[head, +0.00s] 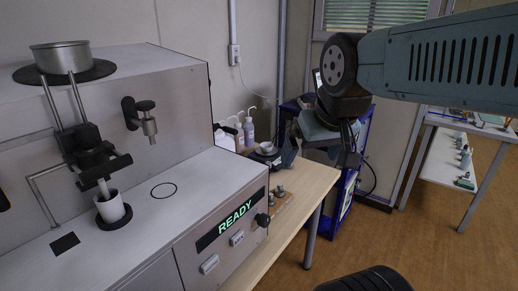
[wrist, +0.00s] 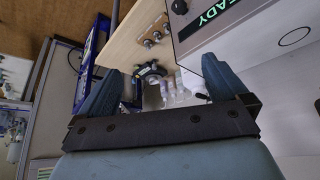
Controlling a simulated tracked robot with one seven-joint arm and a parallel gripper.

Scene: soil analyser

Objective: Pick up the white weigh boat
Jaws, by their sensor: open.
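A small pale dish (head: 266,147), which looks like the white weigh boat, sits on a dark device (head: 262,157) on the wooden bench, just right of the analyser. My gripper (head: 318,152) is to the right of the dish, apart from it, open and empty. In the wrist view my gripper (wrist: 160,68) has its two blue-grey fingers wide apart. A dark device (wrist: 150,72) shows between and beyond the fingers there. I cannot make out the boat clearly in that view.
The analyser (head: 215,195) with its READY display (head: 235,215) fills the left. White bottles (head: 248,130) stand behind the dish. Small metal weights (head: 279,191) sit on the wooden bench (head: 304,185) in front. A blue-framed shelf (head: 362,130) stands behind my gripper.

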